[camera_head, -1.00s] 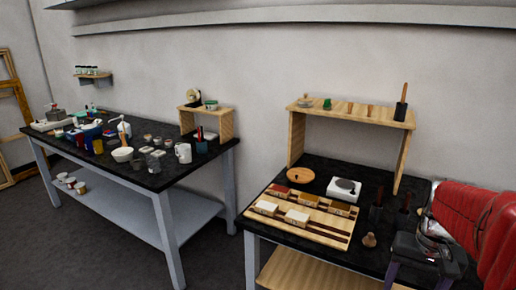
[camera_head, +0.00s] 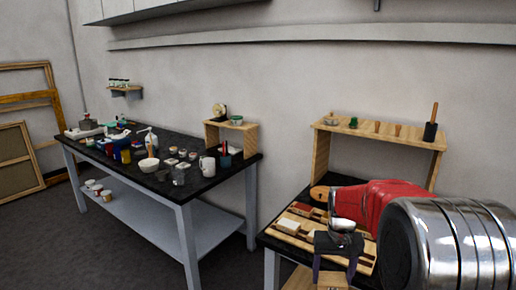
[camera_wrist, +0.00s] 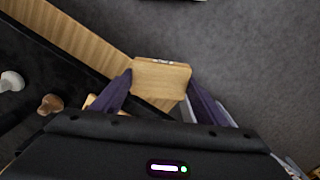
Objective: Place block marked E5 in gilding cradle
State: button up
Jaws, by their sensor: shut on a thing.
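My gripper (camera_head: 334,272) is in front of the right bench's wooden board in the head view, purple fingers pointing down. In the wrist view my gripper (camera_wrist: 160,84) is shut on a pale wooden block (camera_wrist: 161,78), held between the fingertips. No E5 mark can be read on it. The slotted wooden board (camera_head: 284,238) carries a white block (camera_head: 288,226) and a reddish block (camera_head: 302,209). My arm hides the board's right part. I cannot tell which thing is the gilding cradle.
A wooden riser (camera_head: 385,134) with small tools stands at the back of the right bench. A round wooden lid (camera_head: 318,192) is partly hidden. The left bench (camera_head: 185,190) is crowded with cups, bowls and jars. Grey floor lies between the benches and below the held block.

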jog(key=a+f+n, duration=0.1)
jog(key=a+f, duration=0.2)
jog(key=a, duration=0.3)
jog(key=shift+f, duration=0.2)
jog(key=shift+w, duration=0.1)
